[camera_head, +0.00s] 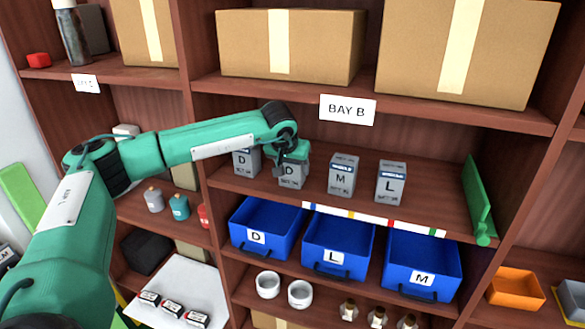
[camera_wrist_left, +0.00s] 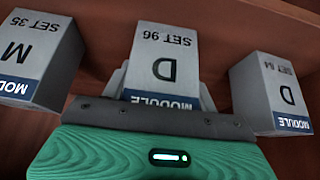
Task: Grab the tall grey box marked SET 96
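The SET 96 box is grey with a large D and a blue MODULE band. It stands between my left gripper's fingers in the left wrist view (camera_wrist_left: 165,55), lettering upside down. In the head view this D box (camera_head: 292,180) is on the BAY B shelf, partly hidden by my left gripper (camera_head: 291,158). My right gripper is not in view.
In the wrist view, the SET 35 M box (camera_wrist_left: 35,62) and another D box (camera_wrist_left: 275,95) stand close on either side, with narrow gaps. Blue bins (camera_head: 338,250) sit on the shelf below. Cardboard boxes (camera_head: 330,45) are above. A green divider (camera_head: 479,200) stands at right.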

